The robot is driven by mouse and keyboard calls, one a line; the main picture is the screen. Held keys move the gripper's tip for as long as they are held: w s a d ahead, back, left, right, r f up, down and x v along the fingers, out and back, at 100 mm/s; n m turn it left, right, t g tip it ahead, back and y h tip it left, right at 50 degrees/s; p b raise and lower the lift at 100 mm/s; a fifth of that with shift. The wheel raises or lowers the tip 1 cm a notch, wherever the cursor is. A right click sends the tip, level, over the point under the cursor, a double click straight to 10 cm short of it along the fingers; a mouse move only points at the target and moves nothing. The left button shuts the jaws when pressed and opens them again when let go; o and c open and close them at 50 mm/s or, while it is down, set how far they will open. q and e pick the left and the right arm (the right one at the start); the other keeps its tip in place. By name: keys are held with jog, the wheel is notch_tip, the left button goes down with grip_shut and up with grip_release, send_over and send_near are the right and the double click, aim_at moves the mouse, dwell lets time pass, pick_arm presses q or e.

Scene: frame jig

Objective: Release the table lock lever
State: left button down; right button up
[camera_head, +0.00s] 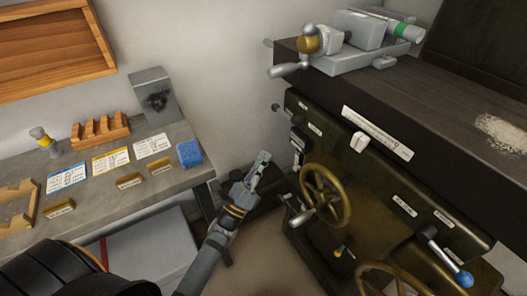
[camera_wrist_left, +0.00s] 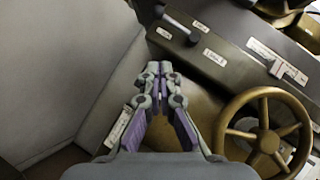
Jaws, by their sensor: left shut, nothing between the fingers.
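A short dark lever (camera_head: 286,113) sits at the upper left end of the machine's dark green front, among small white labels. In the left wrist view the same lever (camera_wrist_left: 178,25) lies just beyond my fingertips, slanting between a dark knob and its hub; its label text is too small to read. My left gripper (camera_head: 262,160) is shut and empty, left of the machine front and below the lever. In the left wrist view its fingertips (camera_wrist_left: 158,68) meet and appear apart from the lever. My right gripper is not in view.
A brass handwheel (camera_head: 326,195) stands close right of my left gripper, with a blue-knobbed lever (camera_head: 447,262) farther right. The dark machine table (camera_head: 440,115) carries a vise (camera_head: 355,38). A grey workbench (camera_head: 120,190) with cards and a blue block (camera_head: 189,153) is at left.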

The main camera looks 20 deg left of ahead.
pick_arm(q)
jog(key=w+r+p, duration=0.3)
jog(key=w+r, duration=0.4)
jog(key=w, duration=0.1)
jog(key=shift+r, duration=0.1)
jog(key=shift+w+r+m+h+b, duration=0.1)
jog(key=shift+w+m+h+b, duration=0.05)
jog(key=shift+m+h+b, duration=0.3)
